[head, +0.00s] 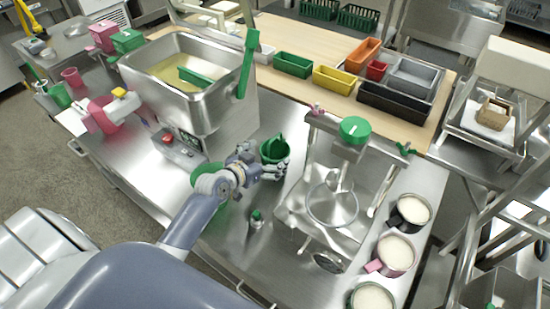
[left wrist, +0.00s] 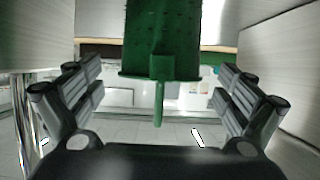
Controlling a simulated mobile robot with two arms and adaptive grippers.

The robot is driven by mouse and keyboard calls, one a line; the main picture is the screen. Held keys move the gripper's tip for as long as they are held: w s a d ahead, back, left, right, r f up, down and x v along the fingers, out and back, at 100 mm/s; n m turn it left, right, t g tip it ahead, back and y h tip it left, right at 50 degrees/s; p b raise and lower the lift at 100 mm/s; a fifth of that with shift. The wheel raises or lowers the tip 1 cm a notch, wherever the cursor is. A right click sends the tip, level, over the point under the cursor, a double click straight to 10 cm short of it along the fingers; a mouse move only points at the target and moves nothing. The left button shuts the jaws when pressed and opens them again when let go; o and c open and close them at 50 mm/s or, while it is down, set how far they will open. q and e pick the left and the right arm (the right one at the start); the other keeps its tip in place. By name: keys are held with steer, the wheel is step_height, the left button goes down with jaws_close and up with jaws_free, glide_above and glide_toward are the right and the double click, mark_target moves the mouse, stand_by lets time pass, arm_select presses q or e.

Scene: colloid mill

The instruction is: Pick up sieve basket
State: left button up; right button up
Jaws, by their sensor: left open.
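The sieve basket, green and dotted with small holes, shows in the left wrist view (left wrist: 162,35). A tab or handle hangs from its lower edge, between my open fingers. In the head view the basket (head: 275,149) is on the steel bench between the big steel vat and the mixer-like machine. My left gripper (head: 277,168) is right at its near side, and the fingers hide part of it. The left gripper (left wrist: 155,95) is open, with one finger on each side of the tab and visible gaps between. My right gripper is not in view.
The steel vat (head: 215,100) with pale contents stands to the left. The mixer-like machine (head: 340,170) is close on the right, with several filled pots (head: 397,250) beyond it. A small green-capped bottle (head: 257,217) stands in front. Coloured bins (head: 293,65) line the wooden board behind.

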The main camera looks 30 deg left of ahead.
mark_target(282, 147)
arm_select(q)
steer(key=shift+p+x, duration=0.3)
steer(key=shift+x, duration=1.75)
steer(key=shift+r, duration=0.2)
steer(key=shift+c, duration=0.5)
steer(key=c, duration=1)
